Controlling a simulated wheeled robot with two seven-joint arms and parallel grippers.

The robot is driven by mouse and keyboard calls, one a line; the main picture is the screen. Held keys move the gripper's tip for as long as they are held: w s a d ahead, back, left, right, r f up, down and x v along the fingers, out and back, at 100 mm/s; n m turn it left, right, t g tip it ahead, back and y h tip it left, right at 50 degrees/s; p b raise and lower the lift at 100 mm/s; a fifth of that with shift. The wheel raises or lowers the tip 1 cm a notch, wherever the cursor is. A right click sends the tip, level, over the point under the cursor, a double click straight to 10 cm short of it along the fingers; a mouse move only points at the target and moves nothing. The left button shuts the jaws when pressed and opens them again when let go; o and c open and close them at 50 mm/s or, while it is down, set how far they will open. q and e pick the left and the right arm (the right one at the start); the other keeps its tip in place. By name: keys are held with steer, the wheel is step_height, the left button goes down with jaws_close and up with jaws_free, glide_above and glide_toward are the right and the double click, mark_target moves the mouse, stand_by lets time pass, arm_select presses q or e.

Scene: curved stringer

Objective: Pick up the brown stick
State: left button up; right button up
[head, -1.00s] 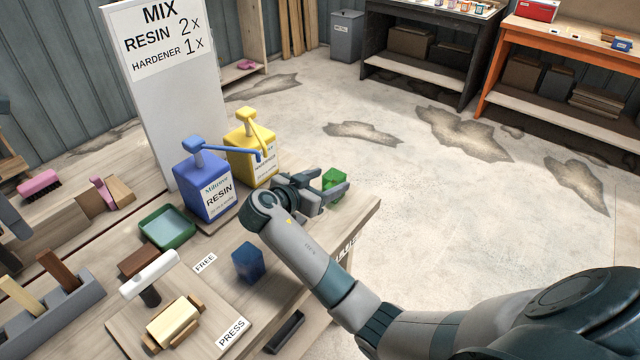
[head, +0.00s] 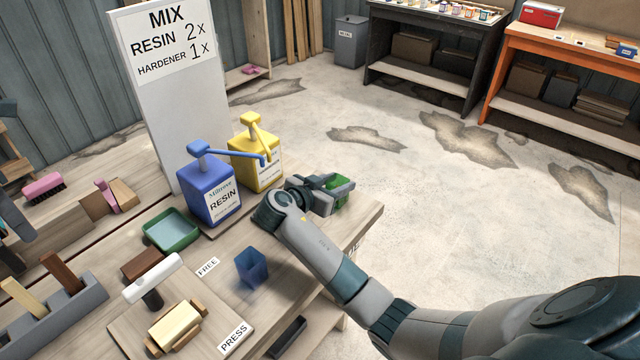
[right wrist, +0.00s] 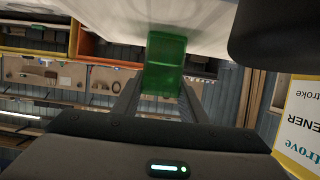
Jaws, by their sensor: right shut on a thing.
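A brown stick (head: 63,271) stands tilted in a grey slotted holder (head: 85,305) at the lower left of the head view, beside a pale stick (head: 22,297). My right gripper (head: 339,188) is shut on a green cup (head: 342,196) near the bench's right corner, far from the stick. The cup also shows between the fingers in the right wrist view (right wrist: 163,65). A grey part at the left edge of the head view seems to belong to my left gripper (head: 12,222). Its fingers are cut off and unclear.
Blue resin (head: 208,192) and yellow hardener (head: 256,160) pump bottles stand behind my right gripper. A blue cup (head: 250,267), a green tray (head: 170,230) and a press (head: 172,325) with a white handle are on the bench (head: 290,245). A tall sign board stands behind.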

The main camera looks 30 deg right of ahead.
mark_target(54, 263)
arm_select(q)
steer(key=shift+d, duration=0.1)
steer(key=shift+w+d+f+m, duration=0.1)
steer(key=shift+f+m, duration=0.05)
steer(key=shift+m, duration=0.35)
steer(key=shift+w+f+m, duration=0.1)
steer(key=shift+m, duration=0.2)
steer(key=shift+f, duration=0.1)
steer(key=shift+f, duration=3.3)
steer(key=shift+f, duration=0.1)
steer(key=shift+s+f, duration=0.2)
steer(key=shift+f, duration=2.3)
